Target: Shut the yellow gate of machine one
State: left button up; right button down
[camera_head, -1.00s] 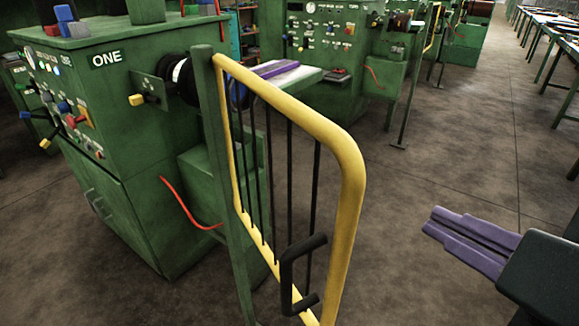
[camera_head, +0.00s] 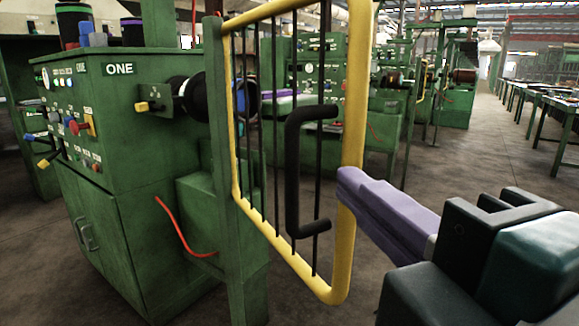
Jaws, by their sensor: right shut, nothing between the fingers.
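The yellow gate (camera_head: 353,110) is a tubular frame with dark vertical bars, hinged on a green post (camera_head: 222,160). It stands swung out from machine one (camera_head: 130,180), the green cabinet marked ONE. A black handle (camera_head: 293,180) is on the gate, near its free side. My right gripper (camera_head: 345,185) has purple fingers and is shut and empty. Its tips are at the gate's outer upright in the picture, right of the handle; I cannot tell whether they touch. The left gripper is not in view.
A green work head with a black roller (camera_head: 195,98) sticks out from machine one behind the gate. A red cable (camera_head: 178,232) hangs below it. More green machines stand behind. Tables (camera_head: 555,105) line the right, with bare floor (camera_head: 480,165) between.

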aim_at(330, 167)
jog(key=x, duration=0.6)
dwell(0.3)
